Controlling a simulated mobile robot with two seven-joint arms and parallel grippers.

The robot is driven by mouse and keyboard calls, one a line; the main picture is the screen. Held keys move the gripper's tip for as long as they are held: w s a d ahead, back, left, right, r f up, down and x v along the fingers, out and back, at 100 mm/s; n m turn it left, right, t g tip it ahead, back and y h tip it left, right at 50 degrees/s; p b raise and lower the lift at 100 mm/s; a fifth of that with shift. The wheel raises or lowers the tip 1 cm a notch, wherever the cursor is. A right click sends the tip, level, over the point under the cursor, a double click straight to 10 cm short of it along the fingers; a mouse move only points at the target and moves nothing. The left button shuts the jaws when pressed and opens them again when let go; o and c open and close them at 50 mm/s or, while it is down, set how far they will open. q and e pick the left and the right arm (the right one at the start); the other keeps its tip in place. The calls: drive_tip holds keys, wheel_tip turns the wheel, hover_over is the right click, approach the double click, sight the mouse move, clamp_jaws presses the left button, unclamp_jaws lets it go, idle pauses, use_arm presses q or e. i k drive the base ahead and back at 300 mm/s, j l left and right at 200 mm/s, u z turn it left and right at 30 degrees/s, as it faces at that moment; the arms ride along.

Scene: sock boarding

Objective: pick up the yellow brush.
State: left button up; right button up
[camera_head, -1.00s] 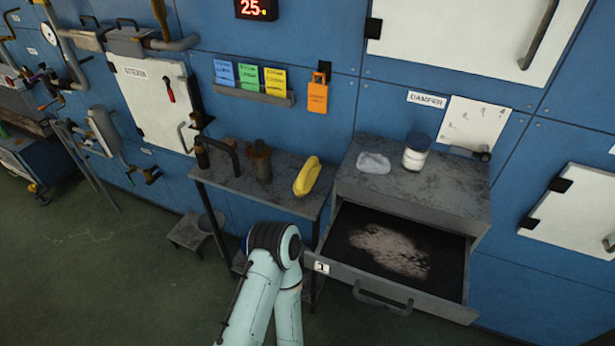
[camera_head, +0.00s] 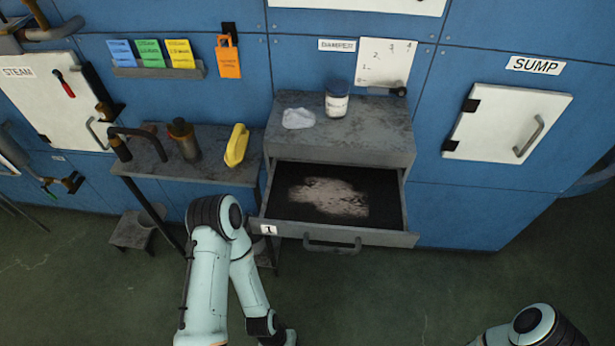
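The yellow brush (camera_head: 236,146) lies at the right end of a narrow grey shelf table (camera_head: 190,167), close to the drawer cabinet. All of it shows, but its bristles cannot be made out. My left arm rises in front of the table and bends back down below the brush, and its gripper is out of the picture. Only a piece of my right arm shows at the bottom right, and its gripper is also out of the picture. Neither arm touches the brush.
A dark bottle (camera_head: 184,139) and a bent pipe handle (camera_head: 139,140) are left of the brush. The drawer (camera_head: 344,238) stands open, with pale powder (camera_head: 330,197) inside. A white cloth (camera_head: 298,118) and a lidded jar (camera_head: 336,100) are on the cabinet (camera_head: 376,124).

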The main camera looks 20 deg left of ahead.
sight(234, 154)
drive_tip(key=j+z, duration=0.15)
drive_tip(key=j, duration=0.25)
drive_tip(key=k+j+z, duration=0.15)
drive_tip(key=j, duration=0.25)
drive_tip(key=j+z, duration=0.2)
drive_tip(key=j, duration=0.25)
drive_tip(key=k+j+z, duration=0.15)
drive_tip(key=j, duration=0.2)
